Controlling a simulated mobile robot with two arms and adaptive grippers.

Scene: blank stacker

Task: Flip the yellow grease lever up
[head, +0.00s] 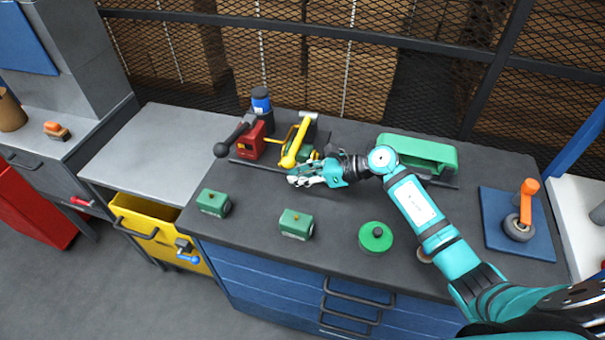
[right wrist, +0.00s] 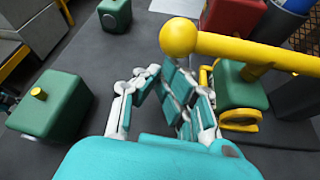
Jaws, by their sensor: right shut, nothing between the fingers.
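The yellow lever (head: 295,145) with a ball knob at its near end sits on the machine at the back of the bench. In the right wrist view its bar (right wrist: 262,48) runs to the right from the round knob (right wrist: 178,37), above a green block with yellow fittings (right wrist: 238,88). My right gripper (head: 300,181) is shut and empty, just in front of and below the knob. Its fingertips (right wrist: 160,76) show below the knob in the right wrist view; I cannot tell whether they touch the lever. My left gripper is not in view.
A red block (head: 250,141) with a black handle and a blue-topped cylinder (head: 261,101) stand left of the lever. Two green blocks (head: 213,203) (head: 296,224) and a green disc (head: 375,238) lie in front. A long green housing (head: 420,153) is to the right.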

